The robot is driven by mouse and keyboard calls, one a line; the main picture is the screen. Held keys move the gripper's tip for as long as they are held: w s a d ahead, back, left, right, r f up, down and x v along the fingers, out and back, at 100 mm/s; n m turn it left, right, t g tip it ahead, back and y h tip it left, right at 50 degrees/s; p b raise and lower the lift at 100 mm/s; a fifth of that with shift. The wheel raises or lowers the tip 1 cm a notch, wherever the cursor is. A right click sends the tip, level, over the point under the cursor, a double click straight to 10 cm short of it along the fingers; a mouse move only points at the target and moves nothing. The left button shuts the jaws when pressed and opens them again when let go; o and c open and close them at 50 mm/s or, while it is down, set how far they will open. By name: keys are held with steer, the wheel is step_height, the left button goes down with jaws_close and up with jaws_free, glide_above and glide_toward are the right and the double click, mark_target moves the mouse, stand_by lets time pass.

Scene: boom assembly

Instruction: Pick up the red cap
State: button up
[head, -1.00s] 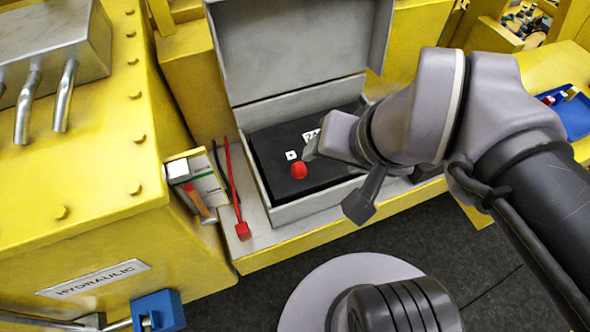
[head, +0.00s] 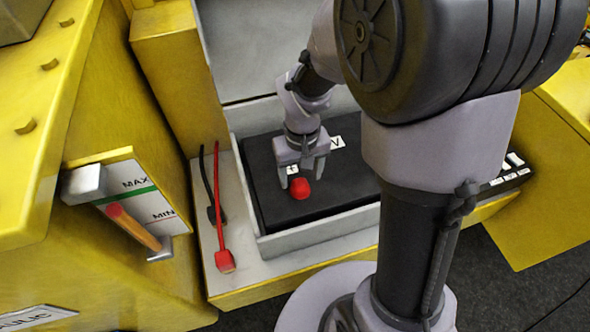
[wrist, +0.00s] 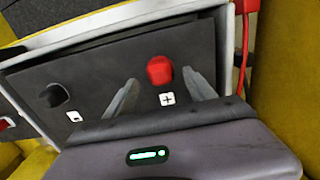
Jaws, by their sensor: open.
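The red cap (head: 300,188) sits on top of the black battery (head: 345,198), by a white plus label. My gripper (head: 302,178) is open and empty, pointing down over the battery just behind the cap. In the wrist view its fingers (wrist: 162,97) stand apart on either side of the label. I cannot tell the exact height of the fingertips over the battery.
The battery sits in a grey box (head: 320,232) with a raised lid. A red cable (head: 222,215) and a black cable lie on the ledge at left. A yellow housing with a MAX/MIN gauge (head: 135,210) stands further left. A black terminal (wrist: 55,95) is on the battery's other side.

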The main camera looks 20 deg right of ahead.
mark_target(300, 182)
steer(key=f, duration=0.4)
steer(key=shift+w+d+f, duration=0.1)
steer(key=shift+w+f, duration=0.3)
steer(key=shift+s+r, duration=0.15)
steer(key=shift+s, duration=0.15)
steer(key=shift+c, duration=0.8)
steer(key=shift+w, duration=0.15)
steer(key=c, duration=1.1)
jaws_close()
